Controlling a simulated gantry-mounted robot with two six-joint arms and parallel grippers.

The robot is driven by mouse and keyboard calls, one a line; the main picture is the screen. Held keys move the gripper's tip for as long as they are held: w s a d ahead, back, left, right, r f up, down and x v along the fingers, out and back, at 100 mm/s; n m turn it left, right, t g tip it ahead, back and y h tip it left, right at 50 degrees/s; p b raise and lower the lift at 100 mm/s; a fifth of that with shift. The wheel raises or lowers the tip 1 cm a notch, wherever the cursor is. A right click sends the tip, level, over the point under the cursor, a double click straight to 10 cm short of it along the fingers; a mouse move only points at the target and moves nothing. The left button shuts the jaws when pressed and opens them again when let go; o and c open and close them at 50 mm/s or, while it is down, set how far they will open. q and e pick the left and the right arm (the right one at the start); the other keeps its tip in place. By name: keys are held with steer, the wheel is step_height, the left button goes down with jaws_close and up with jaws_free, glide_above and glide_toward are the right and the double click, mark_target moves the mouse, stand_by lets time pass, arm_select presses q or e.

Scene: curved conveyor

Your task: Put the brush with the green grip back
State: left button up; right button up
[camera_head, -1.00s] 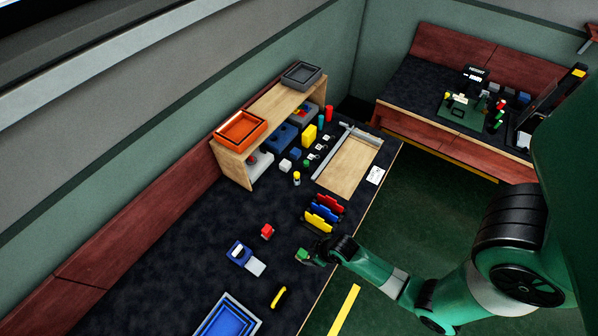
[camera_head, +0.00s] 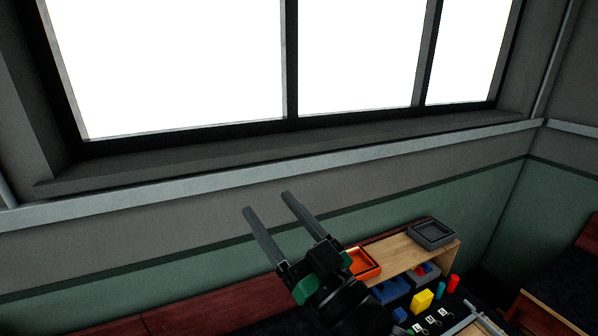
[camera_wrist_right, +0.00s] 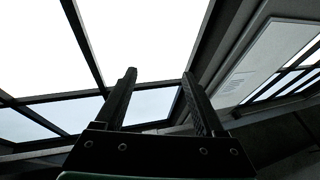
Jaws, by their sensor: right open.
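My right gripper (camera_head: 266,214) is raised in front of the wall, in the lower middle of the head view. Its two long fingers are apart with nothing between them. The right wrist view also shows the open, empty fingers (camera_wrist_right: 160,98) against the window. No brush with a green grip can be made out in either view now. My left gripper is not in view.
A wooden shelf (camera_head: 402,256) holds an orange tray (camera_head: 374,271) and a grey tray (camera_head: 432,246). Under it are blue bins (camera_head: 390,291) and a yellow block (camera_head: 421,301). A large window (camera_head: 180,65) fills the wall above.

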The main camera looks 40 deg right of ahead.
steer(key=s+a+r+t+y, duration=0.1)
steer(key=s+a+r+t, duration=0.1)
steer(key=s+r, duration=0.3)
steer(key=s+a+r+n+t+y, duration=0.1)
steer(key=s+r, duration=0.4)
steer(key=r, duration=0.6)
steer(key=shift+s+a+r+t+y, duration=0.2)
steer(key=shift+s+a+t+y, duration=0.15)
steer(key=shift+a+t, duration=0.7)
steer(key=shift+d, duration=0.15)
arm_select(q)
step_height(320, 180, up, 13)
steer(key=p, duration=1.3)
arm_select(e)
step_height(320, 180, up, 13)
arm_select(q)
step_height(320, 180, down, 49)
steer(key=b, duration=4.9)
arm_select(e)
step_height(320, 180, down, 49)
steer(key=shift+w+f, duration=0.15)
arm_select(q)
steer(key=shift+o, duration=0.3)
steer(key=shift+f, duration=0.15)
